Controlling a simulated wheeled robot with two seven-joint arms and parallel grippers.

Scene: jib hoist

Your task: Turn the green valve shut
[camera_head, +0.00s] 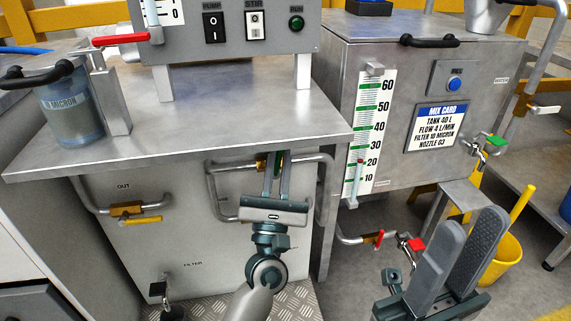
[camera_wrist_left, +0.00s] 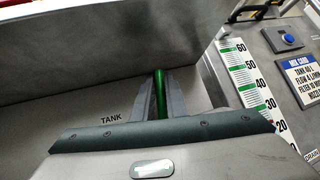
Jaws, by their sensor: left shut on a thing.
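The green valve handle (camera_wrist_left: 159,92) stands between the fingers of my left gripper (camera_wrist_left: 160,100) in the left wrist view, beside the word TANK on the panel. In the head view my left gripper (camera_head: 276,165) reaches under the steel bench top and is shut on this handle (camera_head: 278,160). The fingers hide much of the handle, and the brass valve body (camera_head: 261,163) shows just to their left. My right gripper (camera_head: 471,224) is at the lower right of the head view, open and empty, away from the valve.
The bench top (camera_head: 230,110) overhangs my left gripper, and a bent pipe (camera_head: 212,185) runs beside it. A yellow-handled valve (camera_head: 141,220) is to the left. Red-handled valves (camera_head: 416,245) sit near my right gripper. Another green handle (camera_head: 496,141) is on the mix tank.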

